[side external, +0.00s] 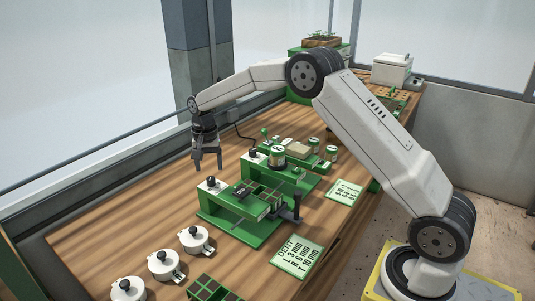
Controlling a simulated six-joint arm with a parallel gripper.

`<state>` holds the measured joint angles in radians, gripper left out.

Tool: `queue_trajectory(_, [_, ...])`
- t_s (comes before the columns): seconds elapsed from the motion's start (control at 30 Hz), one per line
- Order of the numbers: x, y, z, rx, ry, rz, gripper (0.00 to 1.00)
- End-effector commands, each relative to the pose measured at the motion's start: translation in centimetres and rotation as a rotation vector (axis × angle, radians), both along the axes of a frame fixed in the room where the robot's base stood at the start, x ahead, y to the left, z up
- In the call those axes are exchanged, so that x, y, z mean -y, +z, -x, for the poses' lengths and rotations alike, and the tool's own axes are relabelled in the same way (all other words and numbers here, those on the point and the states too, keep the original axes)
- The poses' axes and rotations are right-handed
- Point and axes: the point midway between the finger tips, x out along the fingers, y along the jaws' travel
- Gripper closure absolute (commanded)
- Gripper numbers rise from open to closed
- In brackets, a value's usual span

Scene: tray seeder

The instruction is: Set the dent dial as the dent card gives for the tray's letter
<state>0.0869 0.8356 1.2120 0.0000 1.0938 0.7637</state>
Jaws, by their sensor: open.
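The dent card (297,257) lies at the front of the table, headed DENT; its lines seem to read L 3 mm, a middle line I cannot make out, and T 10 mm. Behind it stands a green station with a dark-celled green tray (262,208); I cannot read a letter on the tray. A black knob on a white plate (211,184) at this station's left end looks like the dent dial, but its setting is too small to read. My gripper (207,167) points down, open and empty, in the air above and slightly behind that knob, apart from it.
A black upright handle (297,207) stands at the station's right. Behind is a second green station with its own knob (253,154) and another card (345,192). Several white lidded pots (164,265) line the front left, beside another green tray (210,289). The table's left strip is clear.

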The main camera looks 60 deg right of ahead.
Motion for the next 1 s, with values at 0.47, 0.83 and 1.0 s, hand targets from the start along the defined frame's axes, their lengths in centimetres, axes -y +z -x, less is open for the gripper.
queue_trajectory(0.47, [0.0, -4.3, 0.0, -0.001, 0.0, -0.001, 0.26])
queue_trajectory(0.83, [0.0, -4.4, 0.0, 0.0, 0.001, 0.0, 0.54])
queue_trajectory(1.0, [0.0, -4.3, 0.0, 0.0, 0.001, 0.0, 1.0])
